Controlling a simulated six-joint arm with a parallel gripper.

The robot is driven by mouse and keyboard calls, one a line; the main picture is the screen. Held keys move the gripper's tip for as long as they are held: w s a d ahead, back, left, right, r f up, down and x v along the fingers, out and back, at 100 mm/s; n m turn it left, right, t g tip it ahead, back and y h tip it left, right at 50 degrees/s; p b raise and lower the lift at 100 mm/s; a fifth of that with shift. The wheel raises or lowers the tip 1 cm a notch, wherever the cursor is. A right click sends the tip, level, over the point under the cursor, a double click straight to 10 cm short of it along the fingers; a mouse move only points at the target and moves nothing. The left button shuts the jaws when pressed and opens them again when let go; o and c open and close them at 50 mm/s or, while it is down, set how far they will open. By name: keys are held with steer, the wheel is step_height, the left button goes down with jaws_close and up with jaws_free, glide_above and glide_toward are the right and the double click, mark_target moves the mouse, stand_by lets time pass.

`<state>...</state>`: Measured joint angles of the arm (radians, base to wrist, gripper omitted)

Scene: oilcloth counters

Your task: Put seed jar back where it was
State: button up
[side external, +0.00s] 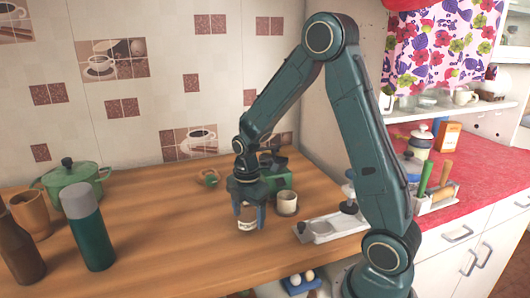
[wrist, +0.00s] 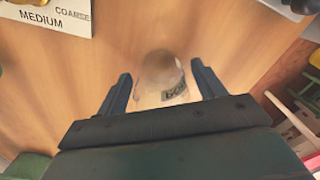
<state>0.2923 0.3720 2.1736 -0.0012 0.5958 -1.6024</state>
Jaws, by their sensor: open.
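The seed jar (side external: 246,221) is a small clear jar with a pale printed label, standing on the wooden counter (side external: 165,245). In the wrist view the jar (wrist: 162,72) shows between the two fingers, its dark-lettered label partly visible. My gripper (side external: 250,212) is low over the counter, pointing down, with its fingers on either side of the jar. In the wrist view my gripper (wrist: 161,76) is open, with gaps between both fingers and the jar. The jar's upper part is hidden by the gripper in the side view.
A cream cup (side external: 287,205) stands close to the right of the jar, with a green box (side external: 283,180) behind. A metal tray (side external: 335,229) lies further right. A green pot (side external: 70,186), a flask (side external: 90,232) and a brown bottle (side external: 20,248) stand left. The counter between is clear.

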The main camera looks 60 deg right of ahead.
step_height(320, 180, up, 12)
steer(key=shift+f, duration=0.15)
stand_by(0.4)
stand_by(0.5)
steer(key=s+a+r+m+t, duration=0.2)
steer(key=s+a+r+m, duration=0.2)
steer(key=s+m, duration=0.3)
steer(key=s+a+r+m+t, duration=0.3)
steer(key=s+a+m, duration=0.3)
steer(key=s+m, duration=0.2)
steer(key=shift+s+a+r+t, duration=0.25)
steer(key=shift+s+r, duration=0.2)
steer(key=shift+s, duration=0.4)
